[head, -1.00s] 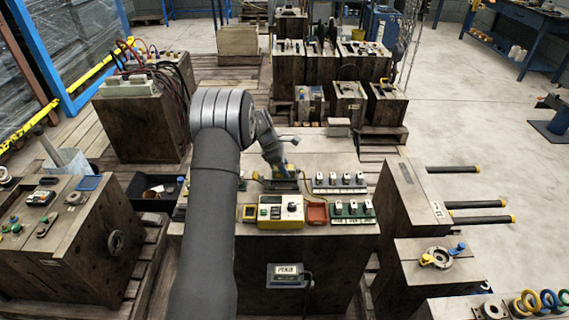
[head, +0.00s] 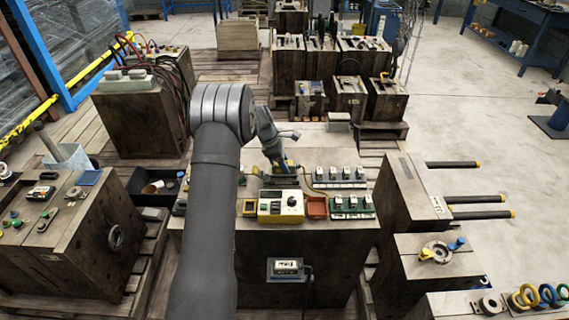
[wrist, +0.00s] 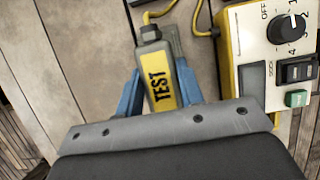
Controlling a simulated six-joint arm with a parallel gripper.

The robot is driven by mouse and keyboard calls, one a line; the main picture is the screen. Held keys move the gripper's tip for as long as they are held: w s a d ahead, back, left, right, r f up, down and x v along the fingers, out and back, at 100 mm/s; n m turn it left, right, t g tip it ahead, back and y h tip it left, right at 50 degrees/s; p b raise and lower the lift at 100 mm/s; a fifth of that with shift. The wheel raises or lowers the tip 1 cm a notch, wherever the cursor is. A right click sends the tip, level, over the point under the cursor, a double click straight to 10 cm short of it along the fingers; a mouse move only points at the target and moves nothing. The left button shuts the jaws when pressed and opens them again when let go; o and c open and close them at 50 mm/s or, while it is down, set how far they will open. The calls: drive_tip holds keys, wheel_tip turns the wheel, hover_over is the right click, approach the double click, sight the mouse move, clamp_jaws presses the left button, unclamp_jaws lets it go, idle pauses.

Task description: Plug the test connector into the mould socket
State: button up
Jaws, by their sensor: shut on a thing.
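The test connector (wrist: 158,78) is grey and yellow with "TEST" on its side. In the wrist view it lies between the blue fingers of my gripper (wrist: 160,88), which is shut on it. A yellow cable (wrist: 158,14) leaves its far end. In the head view my gripper (head: 281,172) is low over the wooden-sided mould block, just behind the yellow tester (head: 280,207); the connector is too small there to make out clearly. Rows of small sockets stand on white (head: 340,177) and green (head: 348,206) bases to the right. I cannot tell which is the mould socket.
The tester's dial and switches show in the wrist view (wrist: 285,60), close right of the connector. An orange-red tray (head: 316,207) lies beside the tester. A box with a cable (head: 288,268) is on the block's front. Bare block top lies behind my gripper (head: 325,148).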

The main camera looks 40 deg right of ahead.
drive_tip(key=shift+f, duration=0.8)
idle(0.8)
drive_tip(key=o, duration=1.6)
drive_tip(key=shift+o, duration=0.2)
drive_tip(key=shift+r, duration=0.1)
drive_tip(key=shift+r, duration=3.65)
drive_tip(key=shift+f, duration=0.1)
drive_tip(key=shift+f, duration=3.6)
